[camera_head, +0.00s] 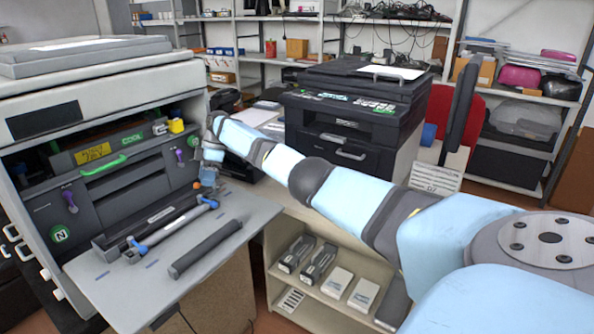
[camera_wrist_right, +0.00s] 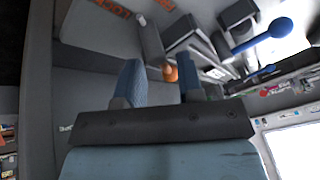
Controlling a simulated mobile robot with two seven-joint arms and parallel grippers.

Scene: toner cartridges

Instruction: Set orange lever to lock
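The orange lever (camera_head: 196,185) is a small rounded knob on the right side of the open printer's (camera_head: 130,180) front. In the right wrist view the orange lever (camera_wrist_right: 170,73) shows just beyond and between my right gripper's blue fingers. My right gripper (camera_head: 208,178) is open, with a clear gap between the fingers; it also shows in the wrist view (camera_wrist_right: 161,78). I cannot tell whether a finger touches the lever. Orange lettering reading LOCK (camera_wrist_right: 112,8) is on the grey panel, upper left of the lever. My left gripper is not in view.
A long grey part with blue ends (camera_head: 170,229) and a black bar (camera_head: 205,248) lie on the lowered front cover (camera_head: 120,295). Purple levers (camera_head: 70,201) and a green handle (camera_head: 104,165) are on the printer's front. A black printer (camera_head: 350,115) stands behind my right arm.

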